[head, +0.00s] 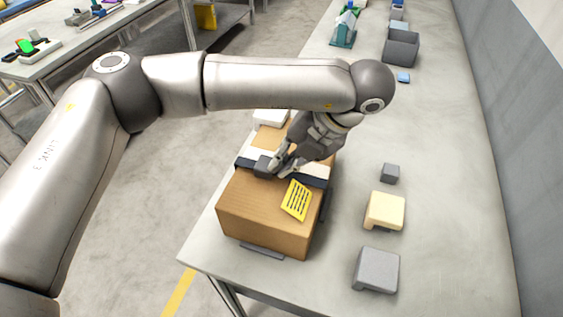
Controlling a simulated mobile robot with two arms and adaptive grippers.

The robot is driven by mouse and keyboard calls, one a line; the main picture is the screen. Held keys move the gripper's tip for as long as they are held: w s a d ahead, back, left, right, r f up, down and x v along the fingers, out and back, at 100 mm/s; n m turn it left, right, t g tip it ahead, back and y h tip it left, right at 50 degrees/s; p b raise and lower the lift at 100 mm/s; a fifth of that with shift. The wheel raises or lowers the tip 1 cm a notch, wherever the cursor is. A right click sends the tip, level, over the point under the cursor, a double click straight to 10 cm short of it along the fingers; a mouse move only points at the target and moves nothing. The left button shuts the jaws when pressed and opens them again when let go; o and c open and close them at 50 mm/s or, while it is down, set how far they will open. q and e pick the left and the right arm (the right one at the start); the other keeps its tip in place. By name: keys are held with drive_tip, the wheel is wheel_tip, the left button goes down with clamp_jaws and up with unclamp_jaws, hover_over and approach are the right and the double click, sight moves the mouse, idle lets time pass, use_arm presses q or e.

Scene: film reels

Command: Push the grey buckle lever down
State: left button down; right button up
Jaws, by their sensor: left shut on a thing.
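A brown cardboard box (262,213) stands on the near end of the long grey table, with a dark strap (312,180) across its top. A small dark grey buckle (263,167) sits on the strap. My left gripper (281,171) comes down from the upper right and is shut at the buckle's right side, on what seems to be its grey lever. The fingers hide most of the lever, so its angle cannot be told. My right gripper is not in view.
A yellow label (297,200) lies on the box top. To the right on the table (450,180) are a small dark block (390,173), a cream block (385,211) and a grey block (376,270). A grey bin (401,48) stands farther back. The table's right side is clear.

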use_arm(q)
drive_tip(key=shift+s+d+f+y, duration=0.15)
drive_tip(key=shift+d+y, duration=0.1)
drive_tip(key=shift+y, duration=0.55)
drive_tip(key=shift+t, duration=0.3)
drive_tip(key=c, duration=1.5)
unclamp_jaws()
drive_tip(key=shift+c, duration=0.2)
drive_tip(key=shift+v, duration=3.95)
drive_tip(key=shift+d, duration=0.1)
